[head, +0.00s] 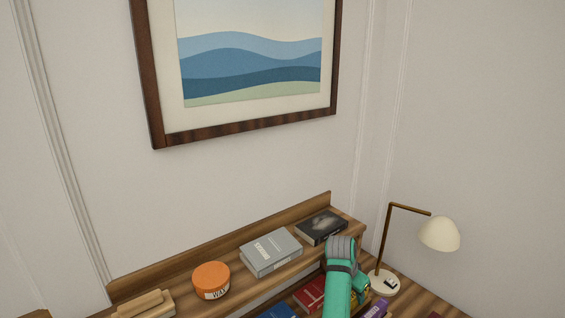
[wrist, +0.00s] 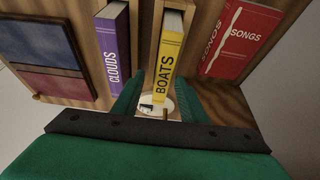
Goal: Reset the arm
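My teal arm reaches over the wooden shelf unit in the head view, and its hand is low at the right, mostly behind the arm. In the wrist view my gripper (wrist: 158,92) shows two green fingers standing apart with a gap between them.
A lamp (head: 439,234) stands close to the right of my arm. A framed picture (head: 250,65) hangs above. The air over the shelf is clear.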

